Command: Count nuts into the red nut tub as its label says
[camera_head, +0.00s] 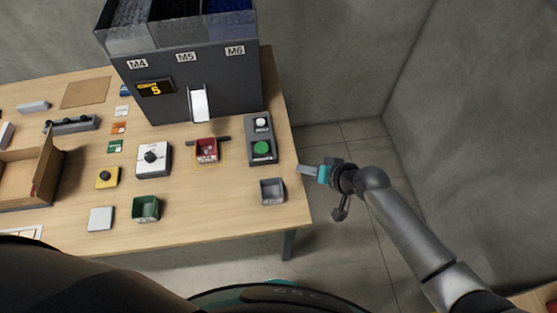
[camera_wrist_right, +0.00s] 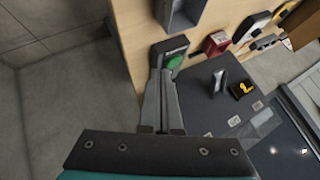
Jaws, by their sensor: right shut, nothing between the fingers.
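The red nut tub (camera_head: 206,150) stands on the table below the white chute (camera_head: 200,104) of the dark feeder; it also shows in the right wrist view (camera_wrist_right: 216,43). Its contents and label are too small to read. The feeder (camera_head: 185,70) carries M4, M5 and M6 labels and a display (camera_head: 155,88) reading 5. A grey button box (camera_head: 251,151) with a green button (camera_head: 262,148) and a white button (camera_head: 261,123) stands right of the tub. My right gripper (camera_head: 304,169) is shut and empty, just off the table's right edge. My left gripper is out of view.
A grey tub (camera_head: 272,191) and a green tub (camera_head: 146,209) stand near the front of the table. A white dial box (camera_head: 153,159) and a yellow button box (camera_head: 107,177) sit left of the red tub. An open cardboard box (camera_head: 47,172) is at far left.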

